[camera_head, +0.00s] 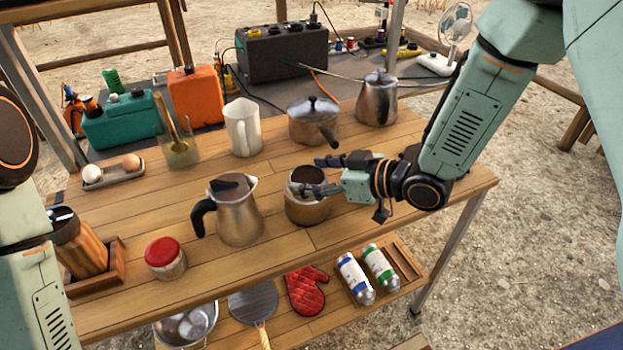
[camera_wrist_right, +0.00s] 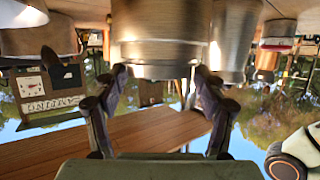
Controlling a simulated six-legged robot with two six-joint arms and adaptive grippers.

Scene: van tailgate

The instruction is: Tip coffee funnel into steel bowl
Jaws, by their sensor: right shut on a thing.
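A squat round metal vessel (camera_head: 307,208) with dark brown contents, likely the coffee funnel or the pot base holding it, stands upright on the wooden table. My right gripper (camera_head: 318,176) reaches it from the right, shut on its sides. In the right wrist view the fingers (camera_wrist_right: 162,82) flank the metal cylinder (camera_wrist_right: 158,45). I cannot make out a separate funnel shape. A shiny steel bowl (camera_head: 187,325) sits below the table's front edge, at the lower shelf, cut off by the picture's bottom. My left arm shows at the left edge; its gripper is not in view.
A moka pot top (camera_head: 238,212) stands just left of the held vessel. A lidded pot (camera_head: 312,125), a steel jug (camera_head: 377,100) and a white pitcher (camera_head: 242,130) stand behind. A red-lidded jar (camera_head: 165,258) is front left. The table's right end is clear.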

